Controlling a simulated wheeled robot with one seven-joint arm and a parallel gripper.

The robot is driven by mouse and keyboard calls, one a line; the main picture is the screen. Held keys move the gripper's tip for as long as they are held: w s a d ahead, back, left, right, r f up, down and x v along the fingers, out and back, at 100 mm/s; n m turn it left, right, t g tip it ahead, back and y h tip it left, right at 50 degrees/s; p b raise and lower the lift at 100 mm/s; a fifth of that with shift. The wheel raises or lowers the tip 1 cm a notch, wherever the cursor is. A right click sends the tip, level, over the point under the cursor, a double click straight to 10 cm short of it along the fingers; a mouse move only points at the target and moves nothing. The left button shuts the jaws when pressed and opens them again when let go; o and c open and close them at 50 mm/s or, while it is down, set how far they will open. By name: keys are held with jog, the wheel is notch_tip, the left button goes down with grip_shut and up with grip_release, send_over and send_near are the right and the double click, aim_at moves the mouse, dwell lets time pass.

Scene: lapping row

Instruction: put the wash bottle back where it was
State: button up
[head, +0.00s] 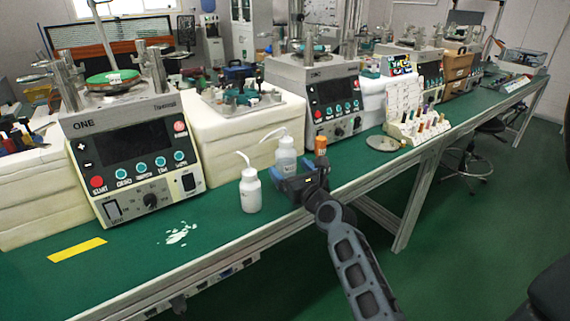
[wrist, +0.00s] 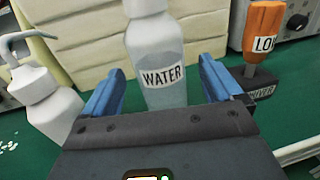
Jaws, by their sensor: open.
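A translucent wash bottle labelled WATER (wrist: 165,75) stands upright on the green bench; in the head view its upper part and bent spout show (head: 286,152). A second, white wash bottle (head: 250,192) stands to its left, and also shows at the left of the wrist view (wrist: 48,100). My gripper (head: 293,183) is at the WATER bottle, low over the bench. In the wrist view its two blue fingers (wrist: 160,88) are open, one on each side of that bottle, with gaps visible. The bottle's base is hidden by my gripper.
An orange-topped object (head: 321,150) stands close to my gripper's right. A yellow strip (head: 77,250) and a white spill (head: 180,234) mark the front left of the bench (head: 130,270). Lapping machine ONE (head: 130,150) and a cream block (head: 225,130) stand behind.

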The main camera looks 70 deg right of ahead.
jog(key=v, duration=0.7)
jog(key=shift+s, duration=0.15)
jog(key=s+a+f+n+y, duration=0.2)
jog(key=s+a+n+y, duration=0.1)
jog(key=a+n, duration=0.8)
jog(key=s+a+f+n+y, duration=0.2)
jog(key=s+a+n, duration=0.1)
jog(key=a+n, duration=0.75)
jog(key=s+a+r+n+y, duration=0.3)
jog(key=s+a+n, duration=0.3)
jog(key=n, duration=0.5)
jog(key=s+a+r+n+t+y, duration=0.1)
jog(key=s+a+r+n+y, duration=0.2)
jog(key=s+a+n, duration=0.4)
jog(key=a+n, duration=0.1)
jog(key=n, duration=0.3)
jog(key=shift+a+r+n+y, duration=0.25)
jog(key=shift+r+n+y, duration=0.1)
jog(key=shift+r+y, duration=0.05)
jog(key=shift+s, duration=0.1)
